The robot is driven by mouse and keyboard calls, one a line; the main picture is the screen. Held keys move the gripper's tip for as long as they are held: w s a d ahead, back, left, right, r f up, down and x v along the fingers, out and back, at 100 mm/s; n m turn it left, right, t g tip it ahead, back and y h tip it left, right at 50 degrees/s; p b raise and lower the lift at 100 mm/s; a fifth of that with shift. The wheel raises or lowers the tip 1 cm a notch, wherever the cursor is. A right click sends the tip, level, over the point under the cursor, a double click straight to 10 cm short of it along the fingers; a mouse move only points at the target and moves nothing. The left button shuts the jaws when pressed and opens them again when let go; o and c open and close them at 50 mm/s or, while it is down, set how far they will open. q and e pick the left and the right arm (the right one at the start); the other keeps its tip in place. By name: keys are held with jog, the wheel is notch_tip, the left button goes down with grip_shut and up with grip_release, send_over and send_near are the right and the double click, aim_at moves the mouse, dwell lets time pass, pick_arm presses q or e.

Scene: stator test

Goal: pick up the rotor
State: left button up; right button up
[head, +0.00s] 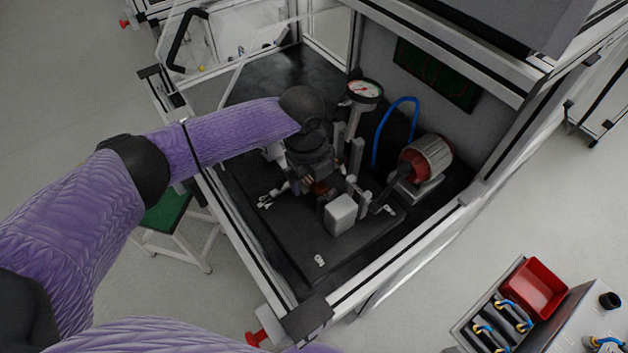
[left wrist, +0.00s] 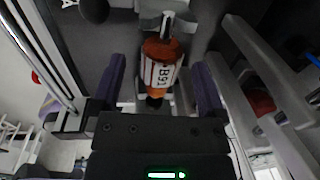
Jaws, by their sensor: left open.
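The rotor (left wrist: 158,72) shows in the left wrist view as an orange-copper cylinder with a white label reading "B91" and a shaft at its far end. It sits in a light holder. My left gripper (left wrist: 160,66) is open, with one finger on each side of the rotor and a visible gap at both sides. In the head view my left gripper (head: 308,184) is inside the test station, low over the fixture. There the rotor (head: 320,187) is mostly hidden, with only a small reddish part showing. My right gripper is not in view.
A round dial gauge (head: 363,90), upright posts and a white block (head: 341,214) stand close to the gripper. The station's metal frame (head: 400,250) surrounds the black base plate.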

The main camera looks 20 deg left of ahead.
pick_arm(q)
jog(key=shift+f, duration=0.4)
grip_shut()
notch_tip(320, 180, up, 10)
jog(key=p, duration=0.2)
jog(key=shift+r+p, duration=0.1)
jog(key=shift+p, duration=0.3)
